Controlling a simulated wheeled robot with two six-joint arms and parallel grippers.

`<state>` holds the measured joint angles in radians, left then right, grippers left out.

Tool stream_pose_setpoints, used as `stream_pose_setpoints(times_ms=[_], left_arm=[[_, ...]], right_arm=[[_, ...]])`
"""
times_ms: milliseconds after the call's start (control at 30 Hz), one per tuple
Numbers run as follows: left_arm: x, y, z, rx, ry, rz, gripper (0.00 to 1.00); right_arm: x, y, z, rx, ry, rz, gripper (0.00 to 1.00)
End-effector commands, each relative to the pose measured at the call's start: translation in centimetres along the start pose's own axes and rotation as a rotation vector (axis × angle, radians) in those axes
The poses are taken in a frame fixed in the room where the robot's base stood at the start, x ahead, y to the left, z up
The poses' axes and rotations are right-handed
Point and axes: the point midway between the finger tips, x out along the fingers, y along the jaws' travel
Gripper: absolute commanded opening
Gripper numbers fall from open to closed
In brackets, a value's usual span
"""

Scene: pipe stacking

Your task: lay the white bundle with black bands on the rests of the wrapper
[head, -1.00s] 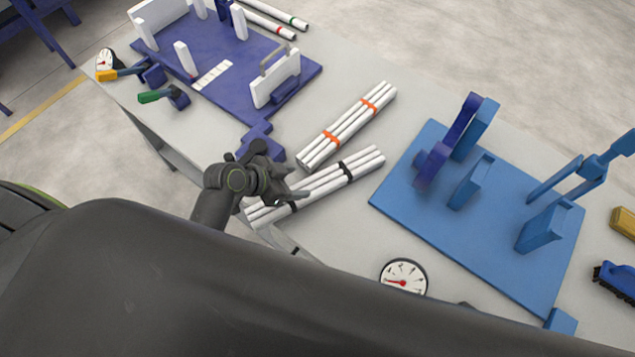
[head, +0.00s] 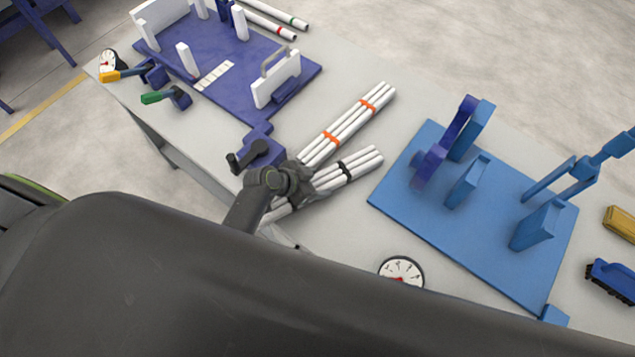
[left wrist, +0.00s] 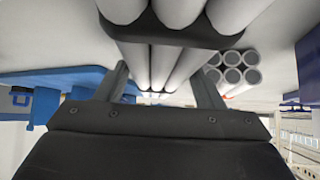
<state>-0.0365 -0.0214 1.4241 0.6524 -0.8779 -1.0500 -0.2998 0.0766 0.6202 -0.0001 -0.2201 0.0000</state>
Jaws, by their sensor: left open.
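The white bundle with black bands (head: 357,167) lies on the table; my left gripper covers its middle and one band. My left gripper (head: 306,187) is open over the bundle. In the left wrist view its fingers (left wrist: 162,82) stand apart on either side of the white pipes, and a black band (left wrist: 172,32) crosses them close by. I cannot tell whether the fingers touch the pipes. The wrapper, seemingly the blue fixture (head: 430,230) with upright rests (head: 467,184) (head: 538,226), stands to the right of the bundle. My right gripper is not in view.
A white bundle with orange bands (head: 350,125) lies just beyond. A purple-blue station (head: 215,50) with white posts stands at the back left. A round gauge (head: 401,272) lies in front of the blue fixture.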

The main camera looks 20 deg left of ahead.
Motion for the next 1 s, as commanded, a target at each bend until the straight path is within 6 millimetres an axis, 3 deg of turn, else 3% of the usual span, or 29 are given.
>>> stream_pose_setpoints(times_ms=[400,733,1000], left_arm=[[0.84,0.0,0.02,0.0,0.0,-0.001,0.6],[0.81,-0.02,-0.08,0.0,0.002,-0.001,0.18],[0.7,-0.03,-0.2,0.0,0.002,-0.001,0.18]], right_arm=[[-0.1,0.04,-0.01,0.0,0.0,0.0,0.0],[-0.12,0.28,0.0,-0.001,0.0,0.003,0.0],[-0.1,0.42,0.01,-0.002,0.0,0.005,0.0]])
